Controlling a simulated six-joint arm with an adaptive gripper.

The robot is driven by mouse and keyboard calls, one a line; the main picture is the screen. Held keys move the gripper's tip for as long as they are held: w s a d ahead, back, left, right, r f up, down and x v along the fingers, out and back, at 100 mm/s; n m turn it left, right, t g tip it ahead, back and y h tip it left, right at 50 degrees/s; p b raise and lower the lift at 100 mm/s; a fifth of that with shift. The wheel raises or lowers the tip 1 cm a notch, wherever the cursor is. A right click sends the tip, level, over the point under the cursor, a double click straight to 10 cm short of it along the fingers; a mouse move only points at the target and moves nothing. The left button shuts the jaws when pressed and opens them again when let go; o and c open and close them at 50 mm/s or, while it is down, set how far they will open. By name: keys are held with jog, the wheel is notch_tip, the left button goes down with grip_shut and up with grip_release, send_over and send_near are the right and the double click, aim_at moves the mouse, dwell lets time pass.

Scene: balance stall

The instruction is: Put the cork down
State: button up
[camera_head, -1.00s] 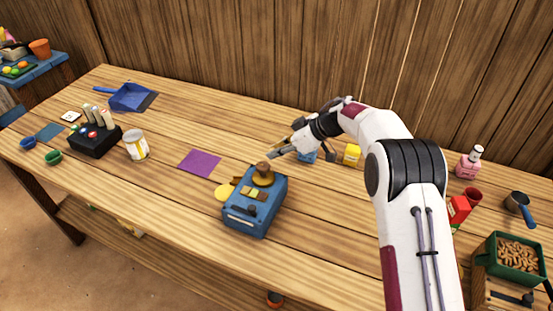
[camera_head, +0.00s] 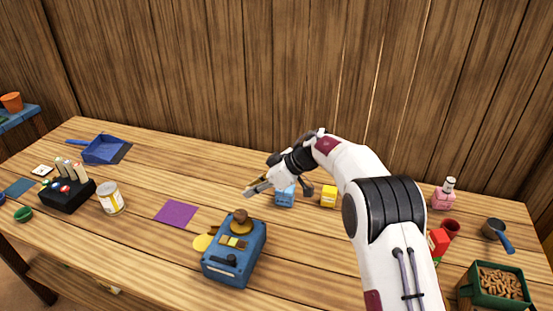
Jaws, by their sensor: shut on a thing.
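My gripper (camera_head: 253,190) is in the middle of the head view, above the table and behind the blue scale (camera_head: 222,270). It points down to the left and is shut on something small. The cork is the likely thing in it, but the fingers hide most of it and only a tan-gold bit shows. A brown rounded piece (camera_head: 241,215) sits on the scale's brass pan, below and left of the fingertips, and looks apart from them. I cannot tell what that piece is.
A blue block (camera_head: 285,198) and a yellow block (camera_head: 328,197) stand just right of my gripper. A purple mat (camera_head: 176,213) lies bare to the left. A can (camera_head: 110,199) and a black rack (camera_head: 68,195) stand farther left. The table behind the mat is clear.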

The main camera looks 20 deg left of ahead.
jog(key=shift+d, duration=0.1)
jog(key=w+d+r+m+t+h, duration=0.1)
jog(key=w+d+r+m+t, duration=0.15)
jog(key=d, duration=0.65)
jog(key=w+d+r+m+t+h, duration=0.1)
jog(key=w+d+r+m+t, duration=0.2)
jog(key=d, duration=0.5)
jog(key=w+d+r+m+t+h, duration=0.1)
jog(key=w+d+r+m, duration=0.2)
jog(key=d, duration=0.6)
jog(key=s+d+m+t+h, duration=0.1)
jog(key=s+d+m+h, duration=0.2)
jog(key=d, duration=1.1)
jog(key=s+d+r+m+t+h, duration=0.1)
jog(key=s+d+m+h, duration=0.2)
jog(key=d, duration=1)
jog(key=s+m, duration=0.3)
jog(key=s, duration=0.1)
jog(key=shift+d+r, duration=0.3)
jog(key=shift+d, duration=0.1)
jog(key=shift+a+m+t, duration=0.1)
jog(key=shift+m+t, duration=0.15)
